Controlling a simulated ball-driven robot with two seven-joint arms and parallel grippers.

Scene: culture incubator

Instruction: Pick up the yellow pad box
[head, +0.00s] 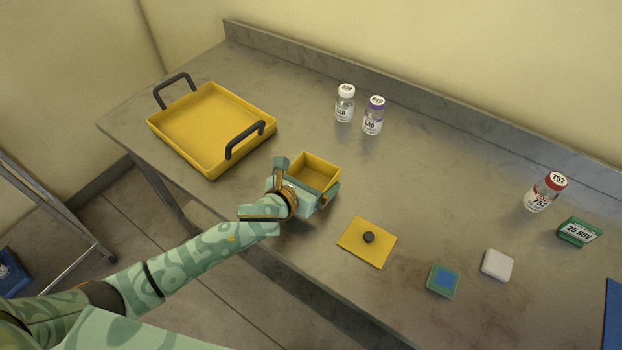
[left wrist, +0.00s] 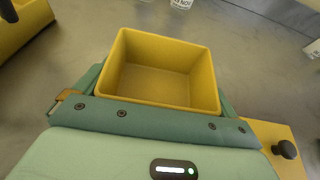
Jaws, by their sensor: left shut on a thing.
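The yellow pad box (head: 316,171) is an open, empty yellow box near the front edge of the metal table. My left gripper (head: 306,187) is shut on it, with one finger on each side. In the left wrist view the box (left wrist: 165,72) sits between the fingers of my left gripper (left wrist: 160,100), and its inside is bare. I cannot tell whether the box touches the table or is slightly raised. A yellow lid with a dark knob (head: 380,250) lies flat on the table to the right of the box. My right gripper is not in view.
A yellow tray with dark handles (head: 190,160) stands to the left. Two vials (head: 345,106) (head: 373,118) stand behind the box. A red-capped vial (head: 540,198), a green date block (head: 578,232), a white block (head: 497,265) and a green-blue pad (head: 443,281) are to the right.

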